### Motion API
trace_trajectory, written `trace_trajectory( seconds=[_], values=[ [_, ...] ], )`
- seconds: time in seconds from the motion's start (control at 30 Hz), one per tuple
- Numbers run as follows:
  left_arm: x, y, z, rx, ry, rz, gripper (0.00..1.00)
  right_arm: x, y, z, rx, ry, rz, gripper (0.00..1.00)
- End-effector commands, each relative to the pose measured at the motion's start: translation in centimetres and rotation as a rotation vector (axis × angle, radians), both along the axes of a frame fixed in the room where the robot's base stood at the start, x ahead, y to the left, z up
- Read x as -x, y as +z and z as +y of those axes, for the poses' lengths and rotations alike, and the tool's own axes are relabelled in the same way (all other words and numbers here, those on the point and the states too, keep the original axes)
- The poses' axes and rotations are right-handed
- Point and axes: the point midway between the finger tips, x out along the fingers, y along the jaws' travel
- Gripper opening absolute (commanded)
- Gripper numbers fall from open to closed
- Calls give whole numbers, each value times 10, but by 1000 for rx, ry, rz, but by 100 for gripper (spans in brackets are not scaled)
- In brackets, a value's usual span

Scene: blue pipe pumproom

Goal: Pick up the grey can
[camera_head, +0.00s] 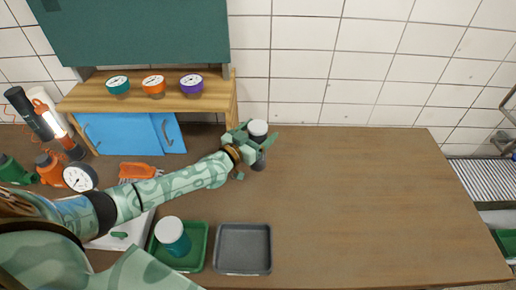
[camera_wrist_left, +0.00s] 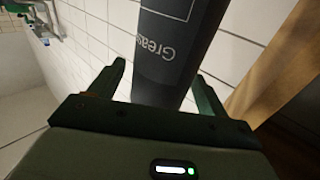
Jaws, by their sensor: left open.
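The grey can (camera_head: 259,162) stands on the brown table toward the back, left of the middle; its white top (camera_head: 257,128) shows above my gripper. In the left wrist view the dark grey can (camera_wrist_left: 172,58) carries pale lettering that reads "Greas". My left gripper (camera_head: 256,143) reaches it from the left and is open, with one finger on each side of the can. In the left wrist view, gaps show between the can and the fingers (camera_wrist_left: 158,90). The gripper hides the can's middle in the head view. My right gripper is not in view.
A wooden shelf (camera_head: 235,98) with several gauges stands left behind the can. A grey tray (camera_head: 243,226) and a green tray (camera_head: 204,238) bearing a teal jar (camera_head: 173,236) lie at the front. The table's right side (camera_head: 370,200) is bare.

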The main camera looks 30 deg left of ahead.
Motion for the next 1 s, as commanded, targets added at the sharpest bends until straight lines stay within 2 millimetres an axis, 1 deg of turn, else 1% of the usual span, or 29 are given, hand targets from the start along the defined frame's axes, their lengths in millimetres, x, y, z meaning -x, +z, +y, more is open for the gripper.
trace_trajectory(
  seconds=[0.13, 0.17, 0.2, 0.27, 0.3, 0.37, 0.4, 0.43, 0.67, 0.77, 0.87, 0.97, 1.0],
  values=[
    [0, 0, 0, 0, 0, 1, 77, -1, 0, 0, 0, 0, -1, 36],
    [0, 0, 0, 0, 0, 1, 74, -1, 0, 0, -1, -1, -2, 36],
    [0, 0, 0, 0, 0, 1, 63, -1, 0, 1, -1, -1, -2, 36],
    [0, 0, 0, 0, 0, 1, 46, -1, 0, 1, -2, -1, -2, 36],
    [0, 0, 0, 0, 0, 1, 35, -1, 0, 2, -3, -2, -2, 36],
    [0, 0, 0, 0, 0, 1, 18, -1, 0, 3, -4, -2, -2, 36],
    [1, 0, 0, 0, 0, 1, 7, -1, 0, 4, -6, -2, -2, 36],
    [1, 0, 0, 0, 0, 1, 1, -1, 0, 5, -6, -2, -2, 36],
    [0, 1, 0, 0, 0, -1, 1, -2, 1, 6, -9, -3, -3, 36],
    [0, 7, 0, 0, 1, -2, 1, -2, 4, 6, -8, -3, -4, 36],
    [0, 18, 0, 1, 1, -2, 1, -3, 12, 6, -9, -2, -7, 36],
    [1, 38, 0, 2, 1, -4, 1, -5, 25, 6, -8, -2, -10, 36],
    [6, 45, -3, 4, 0, -1, 1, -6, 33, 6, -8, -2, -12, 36]
  ],
)
